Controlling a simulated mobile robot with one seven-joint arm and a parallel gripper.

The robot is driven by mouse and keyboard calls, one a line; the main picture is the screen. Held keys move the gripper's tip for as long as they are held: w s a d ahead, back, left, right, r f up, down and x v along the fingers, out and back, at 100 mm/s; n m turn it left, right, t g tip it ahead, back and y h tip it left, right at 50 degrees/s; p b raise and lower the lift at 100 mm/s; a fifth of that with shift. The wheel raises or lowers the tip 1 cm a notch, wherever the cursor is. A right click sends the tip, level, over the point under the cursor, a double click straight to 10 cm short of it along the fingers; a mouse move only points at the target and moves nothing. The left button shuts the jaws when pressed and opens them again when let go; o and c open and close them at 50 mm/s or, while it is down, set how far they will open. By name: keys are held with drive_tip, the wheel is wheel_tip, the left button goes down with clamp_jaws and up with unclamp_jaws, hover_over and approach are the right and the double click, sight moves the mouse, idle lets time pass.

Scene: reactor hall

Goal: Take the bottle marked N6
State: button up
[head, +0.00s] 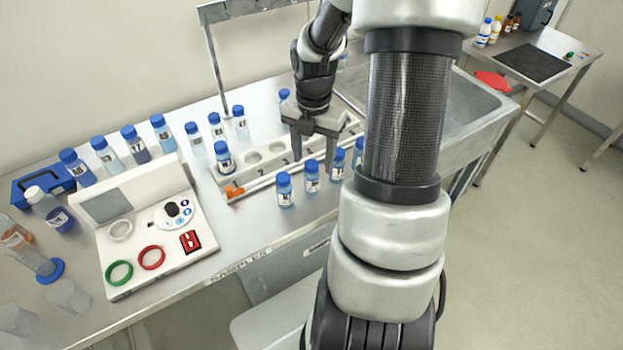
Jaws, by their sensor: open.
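Several small clear bottles with blue caps and white labels stand on the steel bench in the head view. Some stand in front of a white rack (230,180), such as one bottle (285,190) and its neighbour (312,177); others stand behind it, such as one bottle (240,122). One bottle (225,158) sits in the rack's left end. The labels are too small to read, so I cannot tell which is N6. My gripper (314,155) points down over the rack, open, with no bottle visible between its fingers. My arm hides the rack's right part and anything behind it.
A white device (180,245) with green and red rings stands at left. Larger bottles, a blue case (42,184) and a blue-based cylinder (35,262) are beside it. A sink (465,110) lies right of the rack. A side table (530,62) stands far right.

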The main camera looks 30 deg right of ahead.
sight(312, 175)
wheel_tip(312, 175, down, 7)
drive_tip(key=shift+a+r, duration=0.15)
idle(0.4)
